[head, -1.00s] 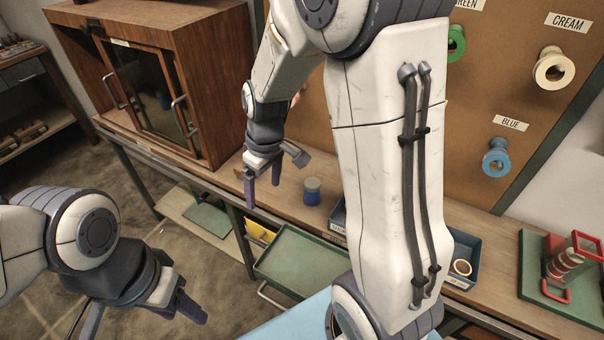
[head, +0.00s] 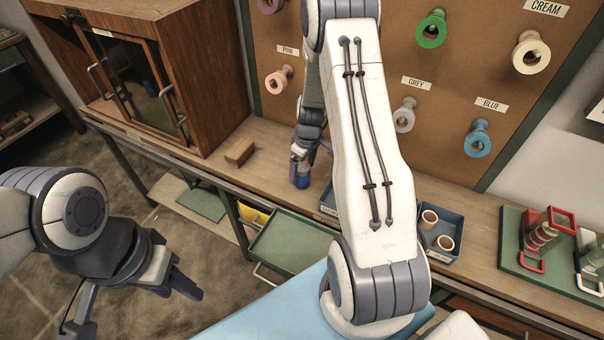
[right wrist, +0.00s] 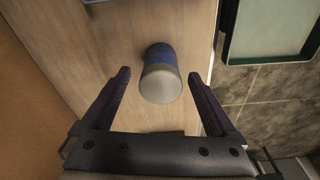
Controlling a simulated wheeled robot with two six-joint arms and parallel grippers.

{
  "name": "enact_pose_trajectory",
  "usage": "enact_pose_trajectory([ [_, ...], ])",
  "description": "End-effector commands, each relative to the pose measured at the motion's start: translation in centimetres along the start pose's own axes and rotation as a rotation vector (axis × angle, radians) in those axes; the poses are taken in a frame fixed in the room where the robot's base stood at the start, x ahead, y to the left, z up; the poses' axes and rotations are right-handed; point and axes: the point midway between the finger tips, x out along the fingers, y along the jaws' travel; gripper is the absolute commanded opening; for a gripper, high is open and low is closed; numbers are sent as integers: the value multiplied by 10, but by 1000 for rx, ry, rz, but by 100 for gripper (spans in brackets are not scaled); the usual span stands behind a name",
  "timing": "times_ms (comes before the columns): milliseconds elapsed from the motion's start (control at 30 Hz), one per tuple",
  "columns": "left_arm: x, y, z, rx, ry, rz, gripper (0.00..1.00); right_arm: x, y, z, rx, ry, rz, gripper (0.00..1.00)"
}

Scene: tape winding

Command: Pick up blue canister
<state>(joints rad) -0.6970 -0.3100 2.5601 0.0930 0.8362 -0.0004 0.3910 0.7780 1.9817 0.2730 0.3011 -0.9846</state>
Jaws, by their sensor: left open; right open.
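The blue canister (right wrist: 160,74) has a grey lid and stands on the wooden bench, between the fingers of my right gripper in the right wrist view. My right gripper (right wrist: 160,86) is open, with a gap on each side of the canister. In the head view the right gripper (head: 301,168) is at the canister (head: 301,182), which it partly hides. My left gripper (head: 138,306) is open and empty, low at the left over the floor, far from the canister.
A wooden block (head: 240,152) lies on the bench left of the canister. A blue bin (head: 447,222) with tan rings stands to the right. A wooden cabinet (head: 205,75) is at the left. A pegboard (head: 400,70) with labelled spools rises behind. A green tray (head: 290,243) sits below the bench edge.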

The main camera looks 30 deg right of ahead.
Motion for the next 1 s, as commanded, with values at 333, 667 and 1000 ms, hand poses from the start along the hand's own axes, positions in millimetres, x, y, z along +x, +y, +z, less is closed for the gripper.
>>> enact_pose_trajectory([
  [333,-7,0,0,0,0,0,50,32,-1,0,0,-1,-1,93],
  [667,-7,0,0,0,0,0,50,32,-1,0,0,-1,0,28],
  [1000,-7,0,0,0,0,0,50,31,0,-1,0,0,0,0],
])
